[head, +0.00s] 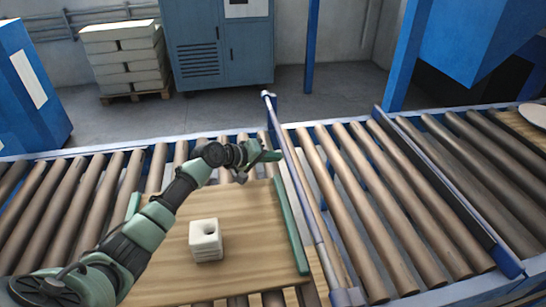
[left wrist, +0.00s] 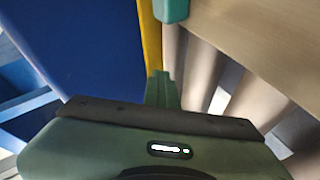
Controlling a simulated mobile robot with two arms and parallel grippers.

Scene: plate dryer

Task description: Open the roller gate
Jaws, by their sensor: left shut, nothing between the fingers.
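A long blue-grey bar with a pale rod (head: 296,185), which looks like the roller gate, crosses the conveyor just right of the wooden board. Its far end rises above the conveyor's back rail. My left gripper (head: 274,156) is shut and empty, its tip close to the left side of this bar near the far end. I cannot tell whether it touches. In the left wrist view the shut fingers (left wrist: 162,90) point at a yellow strip (left wrist: 151,35), beside a green rail end (left wrist: 173,10). My right gripper is not in view.
The wooden board (head: 255,225) with green side rails carries a small stack of white square pieces (head: 205,240). A second bar (head: 440,185) crosses the rollers further right. Bare rollers (head: 370,200) lie between the bars.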

